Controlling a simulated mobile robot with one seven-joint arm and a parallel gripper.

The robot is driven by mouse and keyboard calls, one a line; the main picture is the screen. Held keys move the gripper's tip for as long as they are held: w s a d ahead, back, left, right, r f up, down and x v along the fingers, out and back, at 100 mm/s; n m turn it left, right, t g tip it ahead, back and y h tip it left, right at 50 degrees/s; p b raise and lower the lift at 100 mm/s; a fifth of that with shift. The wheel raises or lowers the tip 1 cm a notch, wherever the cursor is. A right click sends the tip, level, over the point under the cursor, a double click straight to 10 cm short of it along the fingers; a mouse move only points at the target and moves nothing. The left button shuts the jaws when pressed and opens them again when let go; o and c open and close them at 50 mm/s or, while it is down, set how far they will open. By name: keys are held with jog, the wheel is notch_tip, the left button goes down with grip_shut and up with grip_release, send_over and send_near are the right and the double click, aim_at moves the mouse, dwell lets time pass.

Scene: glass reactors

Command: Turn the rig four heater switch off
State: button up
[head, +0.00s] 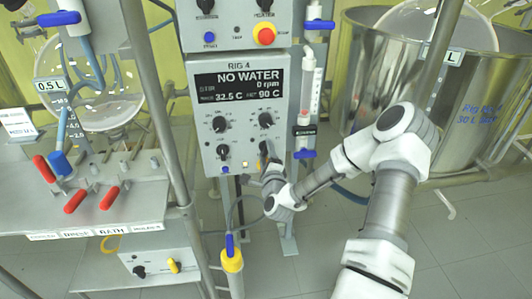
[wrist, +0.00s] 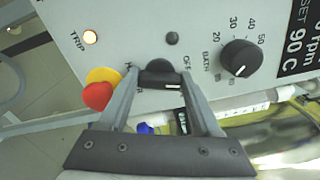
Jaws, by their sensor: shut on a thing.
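The rig four control box (head: 240,100) stands at the centre of the head view. Its display (head: 240,83) reads RIG 4, NO WATER, 0 rpm, 32.5 C and SET 90 C. In the wrist view, a black rotary switch (wrist: 161,73) sits between my fingertips, with an OFF label beside it. My gripper (wrist: 160,80) is shut on this switch. A short white mark shows on the switch; which position it points to is unclear. In the head view, my gripper (head: 266,163) is at the box's lower right.
In the wrist view, a red and yellow button (wrist: 97,92) is close beside one finger. A BATH knob (wrist: 240,58) and a lit TRIP lamp (wrist: 89,37) are nearby. A flow tube (head: 309,95) stands right of the box, and a steel vessel (head: 480,100) is farther right.

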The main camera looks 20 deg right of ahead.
jog(key=shift+n+b, duration=0.4)
jog(key=shift+n, duration=1.5)
jog(key=shift+f, duration=0.1)
jog(key=o, duration=1.4)
jog(key=shift+s, duration=0.15)
jog(key=shift+p+v, duration=3.25)
jog(key=shift+v, duration=5.35)
